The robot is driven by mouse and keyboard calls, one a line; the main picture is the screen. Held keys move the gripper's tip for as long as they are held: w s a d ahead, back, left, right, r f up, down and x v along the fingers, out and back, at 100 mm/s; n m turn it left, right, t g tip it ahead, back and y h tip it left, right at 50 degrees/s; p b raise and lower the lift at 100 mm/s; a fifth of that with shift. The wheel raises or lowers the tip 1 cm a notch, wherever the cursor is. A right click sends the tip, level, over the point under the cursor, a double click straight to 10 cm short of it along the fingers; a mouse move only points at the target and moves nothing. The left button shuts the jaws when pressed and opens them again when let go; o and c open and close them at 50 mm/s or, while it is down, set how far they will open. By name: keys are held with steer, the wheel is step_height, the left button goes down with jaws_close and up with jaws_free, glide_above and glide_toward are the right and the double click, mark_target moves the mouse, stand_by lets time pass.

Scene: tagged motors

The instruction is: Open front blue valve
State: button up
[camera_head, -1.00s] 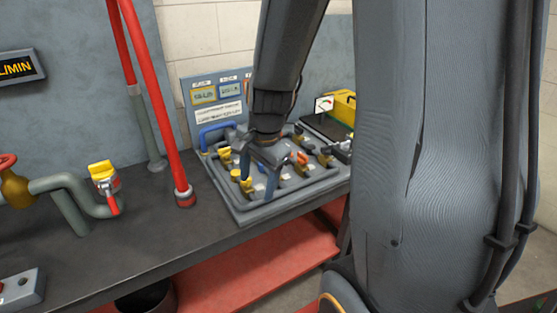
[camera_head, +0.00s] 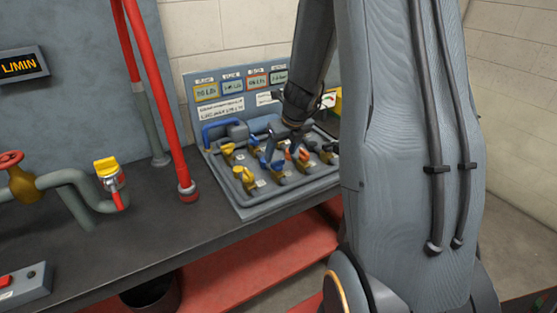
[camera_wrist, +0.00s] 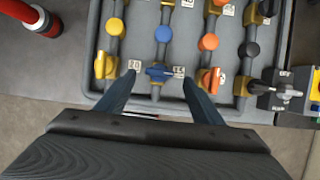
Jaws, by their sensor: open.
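The front blue valve (camera_wrist: 158,73) is a blue handle on a pipe in the near row of the valve board. In the wrist view it lies between and just beyond the two fingertips of my gripper (camera_wrist: 158,90). The gripper is open with nothing held. Contact with the handle cannot be told. A round blue knob (camera_wrist: 163,34) sits farther back on the same pipe. In the head view my gripper (camera_head: 274,158) is over the middle of the valve board (camera_head: 262,207), and its arm hides part of the board behind.
A yellow-orange handle (camera_wrist: 103,65) stands left of the blue one, and an orange handle (camera_wrist: 212,80) stands right of it, near the right finger. A red pipe (camera_head: 165,110) rises left of the board.

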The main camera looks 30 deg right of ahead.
mark_target(278, 161)
steer(key=shift+b+x, duration=0.4)
steer(key=shift+x, duration=1.7)
steer(key=shift+c, duration=0.4)
steer(key=c, duration=1)
steer(key=shift+o, duration=0.2)
